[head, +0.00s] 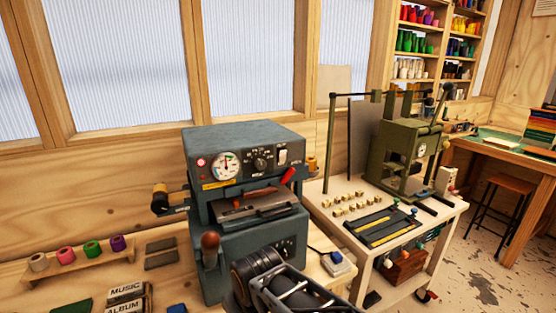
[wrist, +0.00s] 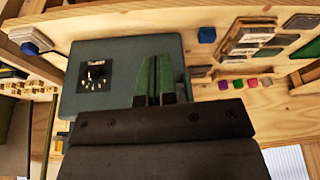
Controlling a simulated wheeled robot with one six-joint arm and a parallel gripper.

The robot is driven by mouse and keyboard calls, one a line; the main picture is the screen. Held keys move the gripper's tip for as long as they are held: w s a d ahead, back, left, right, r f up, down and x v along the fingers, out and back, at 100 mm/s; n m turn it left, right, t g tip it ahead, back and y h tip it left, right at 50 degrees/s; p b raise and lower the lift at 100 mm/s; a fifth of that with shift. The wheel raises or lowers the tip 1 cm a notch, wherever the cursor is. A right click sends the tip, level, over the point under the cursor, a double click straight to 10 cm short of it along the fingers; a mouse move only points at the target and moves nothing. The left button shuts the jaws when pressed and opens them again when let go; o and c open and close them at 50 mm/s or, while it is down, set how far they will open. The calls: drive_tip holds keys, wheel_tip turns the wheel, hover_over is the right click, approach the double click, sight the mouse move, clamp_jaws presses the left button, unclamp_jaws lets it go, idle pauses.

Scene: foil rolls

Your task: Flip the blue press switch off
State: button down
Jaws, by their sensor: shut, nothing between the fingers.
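The blue-grey press (head: 245,137) stands on the bench in the middle of the head view. A pale rocker switch (head: 282,157) sits at the right of its upper front panel, beside a knob (head: 261,163) and a round gauge (head: 225,166). The switch is too small to tell its position. In the wrist view a blue-grey face of the press (wrist: 120,50) with a dark dial panel (wrist: 97,75) lies beyond my gripper (wrist: 155,62). Its green fingers are shut and empty; contact with the press cannot be told. I cannot see the switch in the wrist view.
A red-handled lever (head: 288,175) and a brown ball-ended lever (head: 210,241) stick out from the press. A small white box with a blue button (head: 336,263) sits to its right. An olive press (head: 410,145) stands on a cart. Coloured rolls (head: 91,248) stand at left.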

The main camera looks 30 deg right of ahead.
drive_tip(key=w+d+r+n+t+h+b, duration=0.4)
drive_tip(key=w+d+t, duration=0.4)
drive_tip(key=w+d, duration=0.6)
drive_tip(key=s+d+r+n+t+b, duration=0.1)
drive_tip(key=d+r+n+t+b, duration=0.1)
drive_tip(key=d+r+n+t, duration=0.8)
drive_tip(key=d+n, duration=0.1)
drive_tip(key=n, duration=0.1)
drive_tip(key=shift+s+r+n+t+y, duration=0.3)
drive_tip(key=shift+s+y, duration=0.1)
drive_tip(key=p, duration=0.5)
approach(283, 153)
drive_tip(key=x, duration=0.7)
drive_tip(key=shift+w+r, duration=0.15)
drive_tip(key=shift+w, duration=0.1)
